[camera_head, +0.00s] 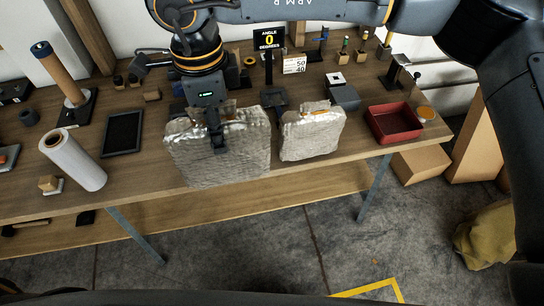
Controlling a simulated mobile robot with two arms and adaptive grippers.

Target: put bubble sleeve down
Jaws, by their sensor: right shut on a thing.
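My right gripper (217,138) points down at the table's front edge and is shut on the top edge of a silvery bubble sleeve (222,162). The sleeve hangs upright, and its lower part shows in front of the table edge. Whether its bottom touches anything I cannot tell. A second, smaller silvery sleeve (313,137) is just to its right, with something orange showing at its top. My left gripper is out of view.
Cardboard boxes (418,163) stand on the floor at right. Some bare tabletop lies left of the held sleeve.

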